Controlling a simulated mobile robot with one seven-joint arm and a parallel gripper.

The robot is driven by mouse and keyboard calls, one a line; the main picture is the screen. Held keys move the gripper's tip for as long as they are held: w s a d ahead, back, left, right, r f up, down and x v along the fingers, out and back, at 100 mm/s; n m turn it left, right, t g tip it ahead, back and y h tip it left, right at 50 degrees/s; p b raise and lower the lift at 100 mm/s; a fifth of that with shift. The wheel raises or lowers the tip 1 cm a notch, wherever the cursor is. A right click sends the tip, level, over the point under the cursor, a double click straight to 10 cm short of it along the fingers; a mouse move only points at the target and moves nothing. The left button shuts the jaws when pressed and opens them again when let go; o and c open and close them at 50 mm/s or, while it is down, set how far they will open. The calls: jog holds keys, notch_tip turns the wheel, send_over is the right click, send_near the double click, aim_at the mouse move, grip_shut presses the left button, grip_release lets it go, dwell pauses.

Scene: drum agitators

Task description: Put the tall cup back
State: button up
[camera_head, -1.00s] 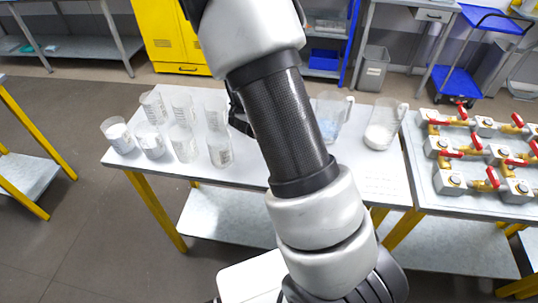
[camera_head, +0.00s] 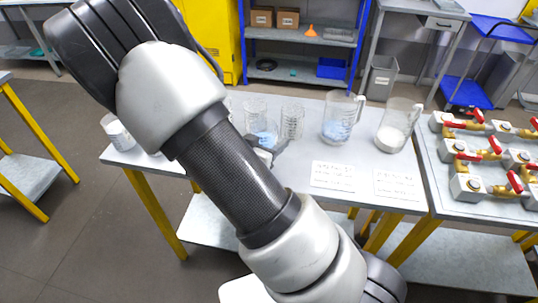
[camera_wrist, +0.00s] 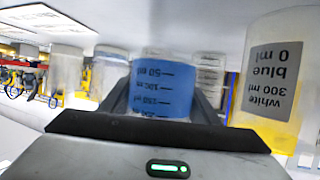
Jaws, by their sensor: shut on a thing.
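My gripper (camera_head: 268,150) is shut on a clear graduated cup with blue contents (camera_head: 265,131), just above or on the table among other cups; I cannot tell which. In the wrist view, this blue-filled cup (camera_wrist: 162,88) sits between the fingers, its scale upside down. Clear cups (camera_head: 255,108) and (camera_head: 292,121) stand beside it. In the wrist view, a nearby clear cup (camera_wrist: 272,80) has a label reading white 300 ml, blue 0 ml. I cannot tell by height which cup is the tall one. My arm hides part of the cup group.
A jug with blue contents (camera_head: 341,118) and a jug with white contents (camera_head: 396,126) stand to the right on the table (camera_head: 290,178). Two printed sheets (camera_head: 332,176) lie in front of them. A valve rig (camera_head: 485,150) is at far right. A white-filled cup (camera_head: 118,133) stands at the left edge.

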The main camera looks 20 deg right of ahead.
jog(key=shift+f+b, duration=0.35)
jog(key=shift+f, duration=1.85)
jog(key=shift+f, duration=0.2)
jog(key=o, duration=1.3)
jog(key=shift+r, duration=0.2)
jog(key=p+v, duration=0.1)
jog(key=v, duration=1.1)
